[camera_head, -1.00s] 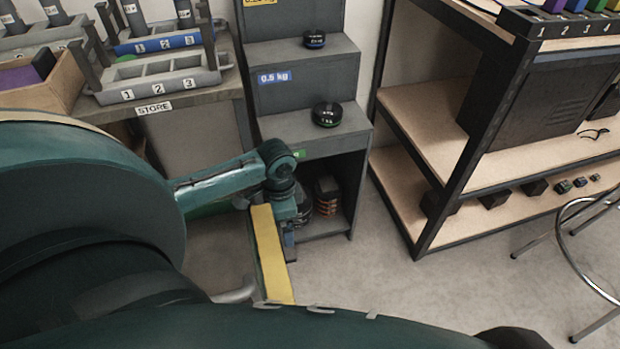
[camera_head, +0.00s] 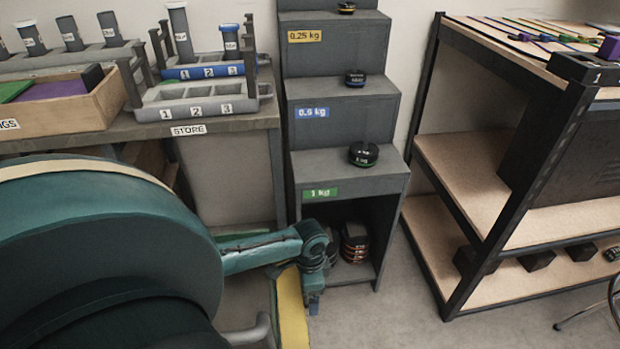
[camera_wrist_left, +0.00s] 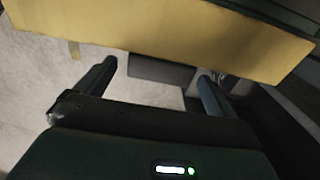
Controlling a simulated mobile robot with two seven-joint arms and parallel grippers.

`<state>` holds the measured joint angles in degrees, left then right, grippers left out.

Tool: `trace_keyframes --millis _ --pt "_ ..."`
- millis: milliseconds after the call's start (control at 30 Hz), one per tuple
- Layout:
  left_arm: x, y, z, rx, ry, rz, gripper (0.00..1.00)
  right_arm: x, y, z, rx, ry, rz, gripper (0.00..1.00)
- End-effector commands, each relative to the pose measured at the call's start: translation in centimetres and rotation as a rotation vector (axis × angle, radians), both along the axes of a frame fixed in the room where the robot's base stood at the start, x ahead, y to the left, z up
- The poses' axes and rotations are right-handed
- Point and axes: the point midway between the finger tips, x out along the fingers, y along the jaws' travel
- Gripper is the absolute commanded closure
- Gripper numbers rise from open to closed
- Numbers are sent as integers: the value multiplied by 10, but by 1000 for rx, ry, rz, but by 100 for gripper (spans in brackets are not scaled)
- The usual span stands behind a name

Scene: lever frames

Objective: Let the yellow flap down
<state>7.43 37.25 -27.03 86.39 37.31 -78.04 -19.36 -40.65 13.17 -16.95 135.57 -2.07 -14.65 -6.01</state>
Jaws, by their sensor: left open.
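The yellow flap (camera_head: 292,318) shows as a long, narrow yellow strip at the bottom centre of the head view, cut off by the lower edge. My left gripper (camera_head: 314,302) is at the right side of the flap's far end, below the grey stepped stand. In the left wrist view the flap (camera_wrist_left: 165,30) fills the top as a broad yellow panel, slightly tilted. The open left gripper (camera_wrist_left: 157,71) has its two dark fingers apart, pointing towards the flap's edge, with nothing between them. I cannot tell whether a finger touches the flap. My right gripper is not in view.
The grey stepped stand (camera_head: 345,185) with round weights is just beyond the gripper. A black-framed shelf (camera_head: 460,225) stands to the right, with bare floor (camera_head: 400,315) between. A bench (camera_head: 150,130) with trays and a wooden box is at the back left.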

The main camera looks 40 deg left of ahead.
Motion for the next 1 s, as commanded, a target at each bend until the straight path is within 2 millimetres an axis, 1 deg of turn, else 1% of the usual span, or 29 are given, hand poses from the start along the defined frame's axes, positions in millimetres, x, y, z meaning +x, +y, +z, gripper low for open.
trace_keyframes --millis 300,1000 --pt "0 0 -2 1 -1 -1 6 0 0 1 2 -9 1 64" --pt "0 0 -2 1 1 -1 64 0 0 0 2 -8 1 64"
